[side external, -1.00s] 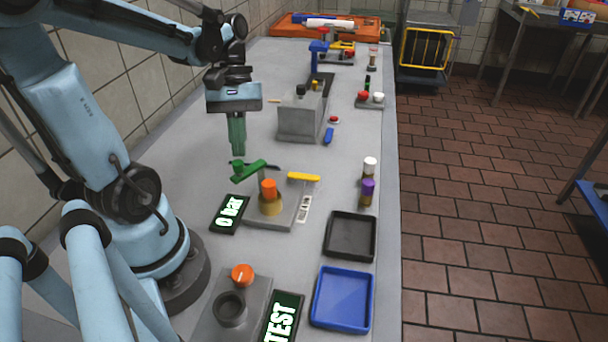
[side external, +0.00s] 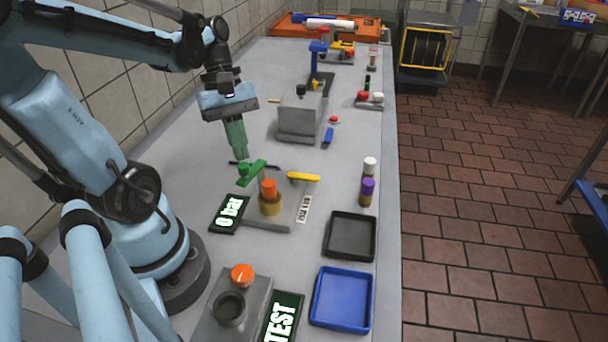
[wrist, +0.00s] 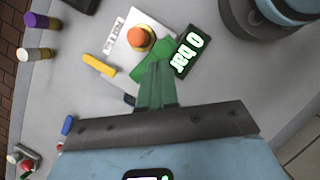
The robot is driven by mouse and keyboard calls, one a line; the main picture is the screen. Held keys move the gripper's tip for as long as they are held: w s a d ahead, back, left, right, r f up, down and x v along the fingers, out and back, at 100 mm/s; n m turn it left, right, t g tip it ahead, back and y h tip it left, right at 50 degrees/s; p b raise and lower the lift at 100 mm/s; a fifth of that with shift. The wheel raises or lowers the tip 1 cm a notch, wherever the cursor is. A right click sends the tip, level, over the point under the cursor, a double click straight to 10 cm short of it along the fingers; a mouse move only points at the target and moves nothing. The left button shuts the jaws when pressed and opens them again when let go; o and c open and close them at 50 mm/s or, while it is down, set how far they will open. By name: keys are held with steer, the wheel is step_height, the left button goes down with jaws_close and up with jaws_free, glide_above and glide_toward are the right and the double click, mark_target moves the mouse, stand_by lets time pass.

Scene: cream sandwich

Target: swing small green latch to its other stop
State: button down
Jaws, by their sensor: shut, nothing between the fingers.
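The small green latch (side external: 252,172) is at the back left of the grey fixture plate, behind the orange-topped brass knob (side external: 269,190). Its arm slants up to the right in the side view. It also shows in the wrist view (wrist: 148,62), partly hidden by my fingers. My gripper (side external: 243,154) has green fingers, shut and empty, tilted down just behind the latch. In the wrist view its tips overlap the latch's edge; I cannot tell whether they touch it.
A yellow handle (side external: 303,177) lies right of the latch. A "0 bar" display (side external: 229,214) is at the front left. A dark thin piece (side external: 239,163) lies beside the fingertips. Grey block (side external: 299,122) stands behind. Black tray (side external: 351,237) is at the front right.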

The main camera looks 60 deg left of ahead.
steer(key=n, duration=0.1)
steer(key=d+n+t, duration=0.1)
steer(key=n, duration=0.1)
steer(key=shift+d+n, duration=0.1)
steer(key=shift+n, duration=0.2)
steer(key=shift+d, duration=0.3)
steer(key=n, duration=0.1)
steer(key=n+t, duration=0.1)
steer(key=n, duration=0.1)
steer(key=shift+w+d+y, duration=0.25)
steer(key=shift+d+y, duration=0.05)
steer(key=shift+d, duration=0.15)
steer(key=shift+w, duration=0.1)
